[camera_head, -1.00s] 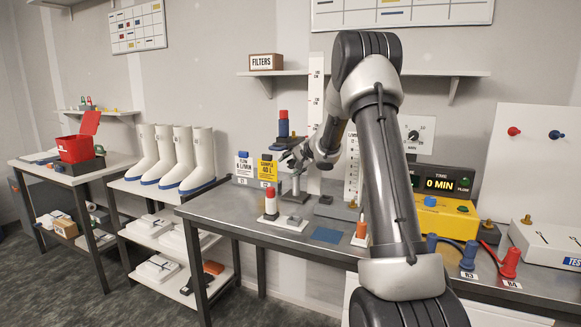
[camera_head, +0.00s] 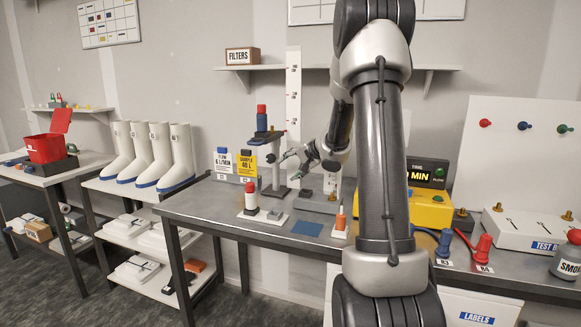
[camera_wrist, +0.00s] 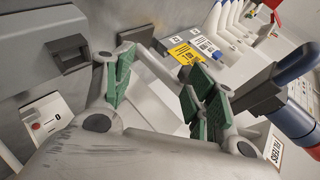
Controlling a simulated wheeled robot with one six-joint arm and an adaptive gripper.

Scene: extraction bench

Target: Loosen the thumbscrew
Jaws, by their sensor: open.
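A blue and red cylinder (camera_head: 262,118) is held by a dark clamp on an upright grey post (camera_head: 276,172) on the bench. In the wrist view, my gripper's green-padded fingers (camera_wrist: 158,92) stand apart. The dark clamp (camera_wrist: 258,92) and the blue cylinder (camera_wrist: 298,62) lie right of them, beyond the right finger. A grey bar, likely the post, shows in the gap. I cannot make out a thumbscrew for certain.
A yellow card (camera_head: 264,165) and a white card (camera_head: 223,160) stand behind and left of the post. A red-topped white cylinder (camera_head: 251,196) stands in front. A blue mat (camera_head: 307,228) lies bare on the bench. A yellow box (camera_head: 428,207) sits at right, partly behind my arm.

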